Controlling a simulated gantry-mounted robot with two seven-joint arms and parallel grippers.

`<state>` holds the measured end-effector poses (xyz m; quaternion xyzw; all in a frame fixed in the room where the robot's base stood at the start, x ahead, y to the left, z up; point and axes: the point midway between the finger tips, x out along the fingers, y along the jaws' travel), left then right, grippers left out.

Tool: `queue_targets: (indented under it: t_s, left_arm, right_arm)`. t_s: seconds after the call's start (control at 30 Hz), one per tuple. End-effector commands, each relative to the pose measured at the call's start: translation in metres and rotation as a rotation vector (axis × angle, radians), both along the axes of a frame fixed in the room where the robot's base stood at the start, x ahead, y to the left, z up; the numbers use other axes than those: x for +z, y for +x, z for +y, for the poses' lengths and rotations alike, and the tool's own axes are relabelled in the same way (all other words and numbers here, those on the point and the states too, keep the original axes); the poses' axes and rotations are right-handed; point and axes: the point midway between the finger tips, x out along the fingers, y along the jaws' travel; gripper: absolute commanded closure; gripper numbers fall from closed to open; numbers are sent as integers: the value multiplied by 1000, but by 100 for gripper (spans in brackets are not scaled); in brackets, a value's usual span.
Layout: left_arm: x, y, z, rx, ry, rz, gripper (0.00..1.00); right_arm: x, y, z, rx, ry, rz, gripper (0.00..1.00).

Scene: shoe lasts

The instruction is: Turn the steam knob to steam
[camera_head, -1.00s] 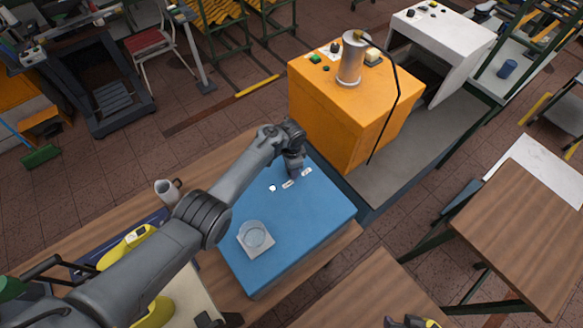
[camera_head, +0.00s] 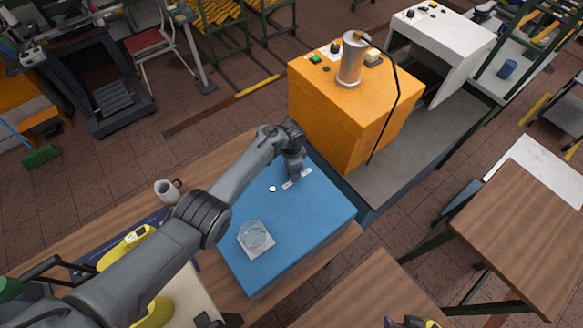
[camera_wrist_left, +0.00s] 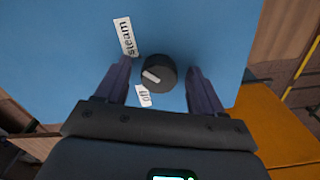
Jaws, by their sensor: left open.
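The steam knob (camera_wrist_left: 158,73) is a round black dial with a white pointer mark on the blue machine top (camera_head: 318,208). In the left wrist view its mark points left, between the "steam" label (camera_wrist_left: 125,37) and the "off" label (camera_wrist_left: 143,96). My left gripper (camera_wrist_left: 160,72) is open, with one finger on each side of the knob and gaps showing between fingers and knob. In the head view, my left gripper (camera_head: 295,175) hangs over the far edge of the blue top and hides the knob.
A clear round dish (camera_head: 255,235) on a white square sits on the blue top, with a small white button (camera_head: 272,189) farther back. An orange cabinet (camera_head: 340,120) carrying a metal cylinder (camera_head: 352,60) stands close behind. A grey mug (camera_head: 166,191) stands left of my arm.

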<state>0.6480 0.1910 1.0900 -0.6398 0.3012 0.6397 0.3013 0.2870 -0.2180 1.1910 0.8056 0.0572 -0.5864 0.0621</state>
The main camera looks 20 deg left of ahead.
Motion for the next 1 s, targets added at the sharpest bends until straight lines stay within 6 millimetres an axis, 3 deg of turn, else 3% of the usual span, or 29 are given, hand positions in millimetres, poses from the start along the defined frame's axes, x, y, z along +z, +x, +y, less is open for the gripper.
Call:
queue_targets:
  t_s: [0.27,0.7,1.0]
  left_arm:
    - [12,0,0,1,-1,0,32]
    - [82,0,-1,1,-2,-2,32]
    - [107,0,0,0,-1,-1,32]
  right_arm:
    - [5,0,-1,4,-7,0,57]
    - [17,0,0,2,-2,0,57]
    - [18,0,1,-3,4,1,57]
